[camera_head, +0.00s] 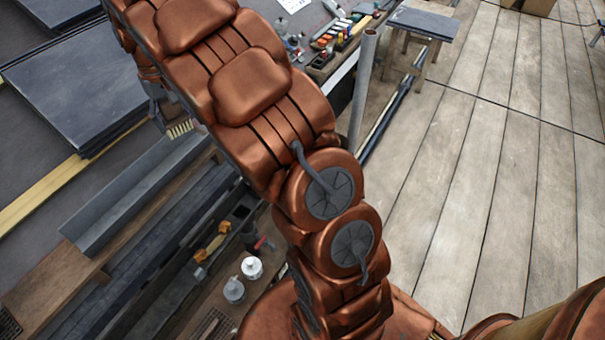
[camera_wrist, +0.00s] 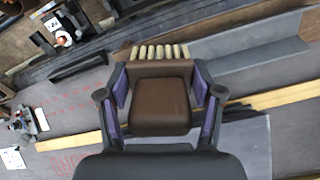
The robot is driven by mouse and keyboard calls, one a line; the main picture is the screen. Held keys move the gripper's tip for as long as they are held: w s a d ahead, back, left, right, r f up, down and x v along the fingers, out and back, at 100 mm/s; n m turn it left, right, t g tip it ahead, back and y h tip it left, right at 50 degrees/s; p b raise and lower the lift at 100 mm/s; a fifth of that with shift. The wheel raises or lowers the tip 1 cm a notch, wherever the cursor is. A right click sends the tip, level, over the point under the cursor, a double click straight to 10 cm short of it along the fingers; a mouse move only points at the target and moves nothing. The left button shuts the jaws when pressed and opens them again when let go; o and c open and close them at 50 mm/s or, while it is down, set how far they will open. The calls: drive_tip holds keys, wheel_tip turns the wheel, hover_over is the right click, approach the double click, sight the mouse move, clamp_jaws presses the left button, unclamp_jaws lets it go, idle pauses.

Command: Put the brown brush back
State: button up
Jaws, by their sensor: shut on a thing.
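The brown brush (camera_wrist: 160,105) is in my gripper (camera_wrist: 160,85), between the two purple-padded fingers in the wrist view. Its brown block faces the camera and its pale bristles point away, toward the top of the picture. In the head view my arm hides most of the brush, and only the pale bristle tips (camera_head: 180,129) show beside the arm. The gripper is shut on the brush and is over the roof area near a grey metal channel (camera_head: 135,190). I cannot tell how high above the surface the brush is.
Dark slates (camera_head: 75,85) are stacked at the left, with yellow wood battens (camera_head: 50,192) beside them. A trough (camera_head: 215,245) with tools and white pots (camera_head: 252,267) lie below. A tool tray (camera_head: 335,40) is at the top. The plank floor (camera_head: 480,160) at right is mostly clear.

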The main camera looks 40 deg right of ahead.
drive_tip(key=s+d+f+m+b, duration=0.2)
drive_tip(key=s+d+f+m, duration=0.15)
drive_tip(key=d+f, duration=0.65)
drive_tip(key=s+d+f+m+b, duration=0.1)
drive_tip(key=s+d+f+m, duration=0.25)
drive_tip(key=d+f, duration=0.65)
drive_tip(key=s+d+f+m+b, duration=0.2)
drive_tip(key=s+d+f+m, duration=0.25)
drive_tip(key=s+f, duration=0.45)
drive_tip(key=s+d+f+m+b, duration=0.25)
drive_tip(key=s+d+f, duration=0.35)
drive_tip(key=s+f, duration=0.4)
drive_tip(key=w+d, duration=0.2)
drive_tip(key=w, duration=0.2)
drive_tip(key=w+d, duration=0.3)
drive_tip(key=w, duration=0.2)
drive_tip(key=w+d+f+b, duration=0.1)
drive_tip(key=w+d, duration=0.1)
drive_tip(key=w, duration=0.3)
drive_tip(key=shift+d, duration=0.25)
drive_tip(key=shift+f+b, duration=0.45)
drive_tip(key=shift+f, duration=1.25)
drive_tip(key=shift+a+f, duration=0.1)
